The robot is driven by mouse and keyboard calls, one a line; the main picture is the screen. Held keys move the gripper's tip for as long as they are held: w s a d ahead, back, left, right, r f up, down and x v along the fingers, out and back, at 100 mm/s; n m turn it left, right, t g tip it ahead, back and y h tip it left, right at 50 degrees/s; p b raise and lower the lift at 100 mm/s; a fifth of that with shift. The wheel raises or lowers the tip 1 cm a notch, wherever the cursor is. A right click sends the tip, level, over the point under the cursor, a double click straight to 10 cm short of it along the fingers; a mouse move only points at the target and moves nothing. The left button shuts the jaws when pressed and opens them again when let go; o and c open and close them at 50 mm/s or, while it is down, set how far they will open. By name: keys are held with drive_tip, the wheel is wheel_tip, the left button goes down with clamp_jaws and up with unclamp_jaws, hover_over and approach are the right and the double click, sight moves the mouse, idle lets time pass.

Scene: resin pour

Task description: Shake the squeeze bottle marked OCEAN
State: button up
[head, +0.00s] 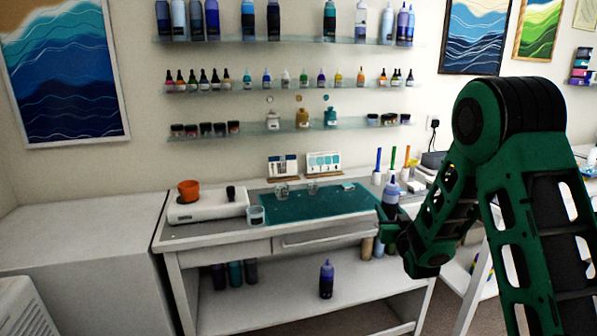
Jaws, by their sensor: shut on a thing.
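My gripper (388,213) is shut on a squeeze bottle (391,190) with a pale, nozzled top. The bottle is upright, in front of the right part of the workbench. The fingers and arm cover its lower part, and its label is too small to read. Another squeeze bottle (326,279), dark blue with a pointed nozzle, stands upright on the white shelf under the bench. Its label cannot be read either, so I cannot tell which bottle is marked OCEAN.
The workbench carries a teal mat (310,207), clear cups (256,215) and a white device (207,206) with an orange pot (189,190). Glass wall shelves (290,87) hold several bottles and jars. A white cabinet (85,235) stands left. The lower shelf's middle has free room.

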sight(396, 200)
drive_tip(key=r, duration=0.3)
drive_tip(key=s+r, duration=0.1)
drive_tip(key=shift+d+r, duration=0.25)
drive_tip(key=shift+d, duration=0.15)
drive_tip(key=shift+w+f, duration=0.2)
drive_tip(key=shift+f, duration=3.2)
drive_tip(key=shift+s+r, duration=0.2)
drive_tip(key=shift+r, duration=3.25)
drive_tip(key=f, duration=0.6)
drive_tip(key=shift+w+f, duration=0.2)
drive_tip(key=shift+f, duration=0.15)
drive_tip(key=shift+s+r, duration=0.15)
drive_tip(key=shift+r, duration=0.05)
wheel_tip(396, 200, up, 6)
drive_tip(key=shift+r, duration=0.15)
drive_tip(key=shift+f, duration=3.35)
drive_tip(key=shift+r, duration=0.2)
